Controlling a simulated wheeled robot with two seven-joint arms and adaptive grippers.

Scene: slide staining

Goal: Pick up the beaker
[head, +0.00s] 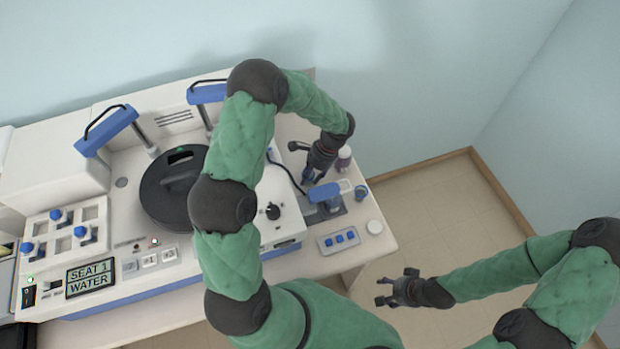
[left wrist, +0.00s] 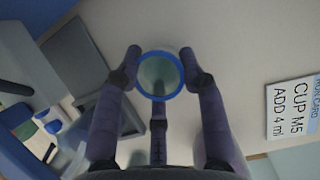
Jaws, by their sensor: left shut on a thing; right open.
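The beaker (left wrist: 160,76) is a clear cup with a blue rim, seen from above in the left wrist view. The fingers of my left gripper (left wrist: 160,58) are shut on it, on both sides of its wall. In the head view my left gripper (head: 303,162) is over the right part of the bench, and the beaker in it is hard to make out. My right gripper (head: 393,287) is open and empty, off the bench's front right edge.
A white machine with a round black lid (head: 175,190) fills the bench's left and middle. A card (left wrist: 291,108) reads "CUP M5 ADD 4 ml".

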